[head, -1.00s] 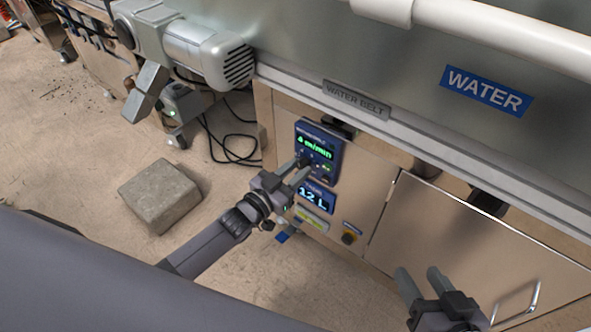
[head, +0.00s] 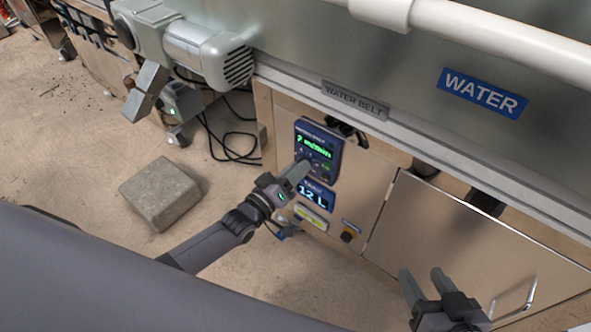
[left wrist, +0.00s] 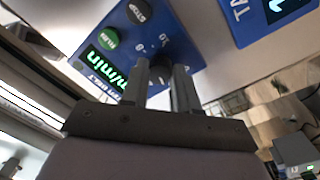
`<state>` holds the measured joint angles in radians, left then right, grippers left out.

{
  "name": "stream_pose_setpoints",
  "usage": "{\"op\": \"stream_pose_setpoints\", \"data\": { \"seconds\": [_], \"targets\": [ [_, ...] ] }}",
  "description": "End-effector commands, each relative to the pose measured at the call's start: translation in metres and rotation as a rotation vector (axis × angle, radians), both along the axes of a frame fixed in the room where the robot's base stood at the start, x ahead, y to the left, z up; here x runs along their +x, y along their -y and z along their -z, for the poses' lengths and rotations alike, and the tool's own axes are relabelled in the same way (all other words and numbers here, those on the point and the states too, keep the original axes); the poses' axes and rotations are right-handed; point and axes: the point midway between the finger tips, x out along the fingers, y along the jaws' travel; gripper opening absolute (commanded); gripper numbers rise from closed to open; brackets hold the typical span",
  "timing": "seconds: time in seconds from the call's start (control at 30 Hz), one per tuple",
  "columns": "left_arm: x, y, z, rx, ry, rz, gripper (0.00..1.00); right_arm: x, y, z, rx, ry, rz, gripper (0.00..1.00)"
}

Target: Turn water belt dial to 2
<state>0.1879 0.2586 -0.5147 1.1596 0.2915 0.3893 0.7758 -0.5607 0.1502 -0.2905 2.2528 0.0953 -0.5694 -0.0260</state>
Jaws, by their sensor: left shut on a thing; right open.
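The water belt control box (head: 328,137) is a dark blue panel with a green speed display on the front of the machine. Its display reads m/min after a blurred digit that looks like a 2. My left gripper (head: 299,170) is at the lower part of this panel, shut on the dial. In the left wrist view the dark dial (left wrist: 160,71) sits between the two fingers, which hide most of it, so its pointer cannot be read. My right gripper (head: 421,276) is open and empty before the cabinet door.
A cabinet door with a handle (head: 521,303) is to the right. A grey block (head: 160,193) lies on the floor at left.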

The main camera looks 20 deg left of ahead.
Motion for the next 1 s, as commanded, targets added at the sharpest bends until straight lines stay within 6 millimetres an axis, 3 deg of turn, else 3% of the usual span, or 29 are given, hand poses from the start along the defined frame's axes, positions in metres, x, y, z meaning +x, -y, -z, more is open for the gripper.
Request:
{"op": "stream_pose_setpoints", "data": {
  "seconds": [0.73, 0.77, 0.83, 1.0],
  "targets": [
    [-0.001, 0.0004, 0.001, -0.085, -0.032, 0.001, 0.0, -0.0009, -0.0024, 0.0009, 0.006, -0.003, -0.007, 0.53],
    [-0.001, 0.0004, 0.001, -0.085, -0.032, 0.001, 0.32, -0.0008, -0.0025, 0.0008, 0.005, -0.003, -0.007, 0.53],
    [-0.001, 0.0004, 0.001, -0.085, -0.032, 0.001, 0.55, -0.0006, -0.0024, 0.0006, 0.005, -0.002, -0.007, 0.53],
    [-0.0006, 0.0003, 0.0006, -0.085, -0.032, 0.001, 0.55, -0.0002, -0.0022, 0.0003, 0.004, -0.001, -0.007, 0.53]
  ]
}}
